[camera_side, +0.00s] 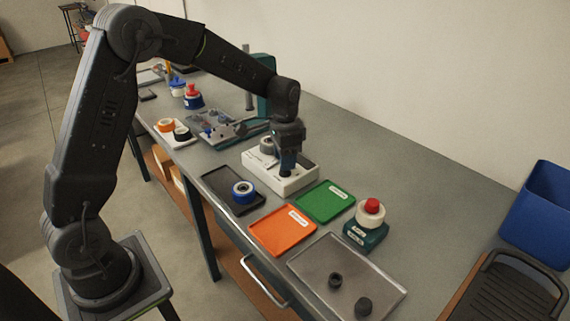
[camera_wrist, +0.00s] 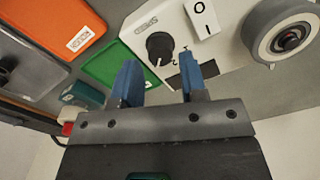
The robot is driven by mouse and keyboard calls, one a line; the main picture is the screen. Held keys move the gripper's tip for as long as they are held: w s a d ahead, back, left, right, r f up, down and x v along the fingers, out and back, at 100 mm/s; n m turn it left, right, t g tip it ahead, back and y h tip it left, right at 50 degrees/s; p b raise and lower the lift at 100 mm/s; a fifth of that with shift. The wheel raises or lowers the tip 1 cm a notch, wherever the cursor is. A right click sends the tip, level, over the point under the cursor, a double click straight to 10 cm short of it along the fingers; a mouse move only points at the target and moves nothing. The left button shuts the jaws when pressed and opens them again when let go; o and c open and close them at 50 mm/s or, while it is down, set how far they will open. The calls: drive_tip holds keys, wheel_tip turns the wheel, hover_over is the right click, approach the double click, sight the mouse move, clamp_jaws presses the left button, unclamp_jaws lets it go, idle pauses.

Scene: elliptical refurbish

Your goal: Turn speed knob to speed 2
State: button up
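The black speed knob (camera_wrist: 158,46) is on the face of a white control box (camera_wrist: 143,24), which also shows in the side view (camera_side: 296,183). A label reading SPEED is beside the knob, and small markings lie around it. My gripper (camera_wrist: 160,70) is open, with its two blue fingers apart. In the wrist view the knob appears just beyond the gap between the fingertips, and nothing is held. In the side view my gripper (camera_side: 287,168) is down over the box, and the knob cannot be made out there. The knob's pointer direction is hard to read.
The box also carries a white O/I switch (camera_wrist: 202,18) and a round grey wheel (camera_wrist: 262,42). A green tray (camera_side: 325,202), an orange tray (camera_side: 282,231) and a dark tray (camera_side: 217,180) are nearby. A red-topped button unit (camera_side: 366,236) stands right of them.

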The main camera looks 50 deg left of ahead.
drive_tip(key=shift+f, duration=1.2)
drive_tip(key=shift+c, duration=0.4)
drive_tip(key=c, duration=0.6)
drive_tip(key=shift+o, duration=0.2)
drive_tip(key=n, duration=0.4)
drive_tip(key=shift+r, duration=0.1)
drive_tip(key=n, duration=0.4)
drive_tip(key=shift+n, duration=0.6)
